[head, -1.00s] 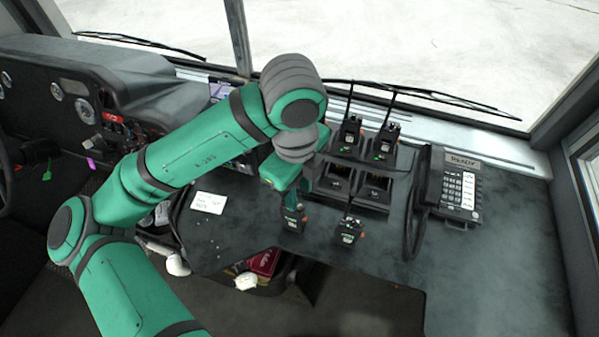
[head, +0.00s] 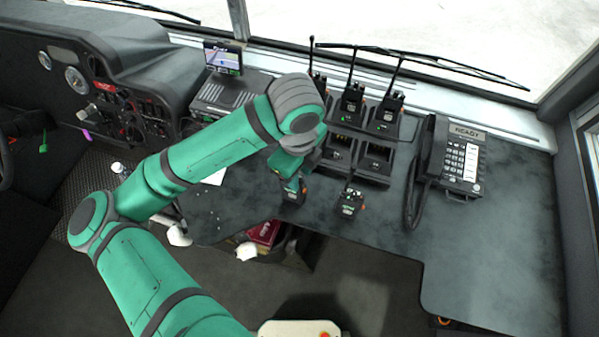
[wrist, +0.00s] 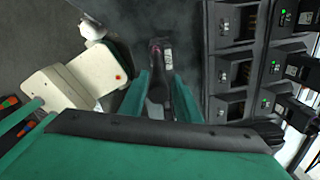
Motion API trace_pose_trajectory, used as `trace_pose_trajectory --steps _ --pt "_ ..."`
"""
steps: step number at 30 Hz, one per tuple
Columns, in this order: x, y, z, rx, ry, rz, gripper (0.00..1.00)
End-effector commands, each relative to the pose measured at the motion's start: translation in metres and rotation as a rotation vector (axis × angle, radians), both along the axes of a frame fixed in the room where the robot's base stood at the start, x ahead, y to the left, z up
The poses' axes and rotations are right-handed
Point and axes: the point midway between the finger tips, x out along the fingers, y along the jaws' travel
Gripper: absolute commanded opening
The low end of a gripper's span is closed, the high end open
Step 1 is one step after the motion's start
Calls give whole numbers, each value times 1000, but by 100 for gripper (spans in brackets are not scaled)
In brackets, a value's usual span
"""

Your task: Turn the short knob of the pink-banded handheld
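A dark handheld (head: 293,192) stands or lies on the dark desk below my gripper (head: 288,172). In the wrist view the same handheld (wrist: 158,75) shows between the two green fingers of my gripper (wrist: 160,88). The fingers are apart, with a gap visible around the handheld; I cannot tell contact.
A charger (head: 373,165) with empty bays lies behind the loose handhelds. A desk phone (head: 460,160) stands to the right. A small screen (head: 222,58) stands at the back left. The desk at the right (head: 500,240) is clear.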

Motion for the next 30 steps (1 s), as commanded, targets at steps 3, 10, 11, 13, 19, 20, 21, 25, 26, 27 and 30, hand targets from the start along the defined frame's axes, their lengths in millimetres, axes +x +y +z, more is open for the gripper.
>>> trace_pose_trajectory --steps 3,10,11,13,19,20,21,25,26,27,30 --pt "0 0 -4 -1 -1 0 30" --pt "0 -1 -4 -1 -1 -1 30" --pt "0 -1 -4 -1 -1 -1 25" --pt "0 0 -4 -1 -1 0 8" --pt "0 2 -4 -1 -1 7 0" --pt "0 2 -4 -1 -1 12 0" --pt "0 2 -4 -1 -1 24 0" --pt "0 2 -4 -2 1 112 0" --pt "0 2 -4 -2 1 140 0" --pt "0 1 -4 -1 1 177 0" --pt "0 0 -4 -2 0 265 0"
